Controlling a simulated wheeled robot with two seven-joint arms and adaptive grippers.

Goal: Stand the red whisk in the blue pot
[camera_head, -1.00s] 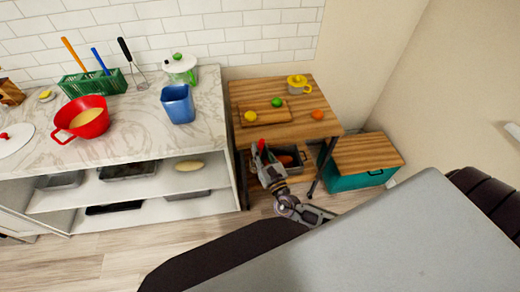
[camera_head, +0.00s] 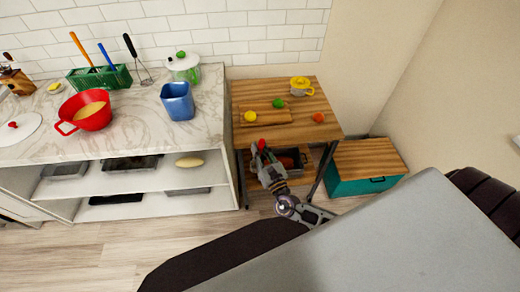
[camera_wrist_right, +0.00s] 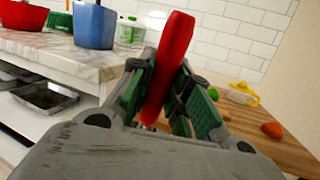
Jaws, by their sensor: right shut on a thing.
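The blue pot (camera_head: 178,103) stands upright on the marble counter, near its right end. It also shows in the right wrist view (camera_wrist_right: 95,26). My right gripper (camera_head: 262,150) is in front of the small wooden table, to the right of the pot and lower than the countertop. In the right wrist view the gripper (camera_wrist_right: 160,95) is shut on the red handle of the whisk (camera_wrist_right: 170,60), which sticks up between the green finger pads. The whisk's wire end is hidden. In the head view only a small red tip (camera_head: 261,143) shows. My left gripper is not in view.
A red pot (camera_head: 70,122), a green utensil rack (camera_head: 85,79) and a white lidded jar (camera_head: 184,70) stand on the counter (camera_head: 140,130). The wooden table (camera_head: 285,130) holds a cutting board, fruit and a yellow cup (camera_head: 300,86). A teal chest (camera_head: 350,187) stands at right.

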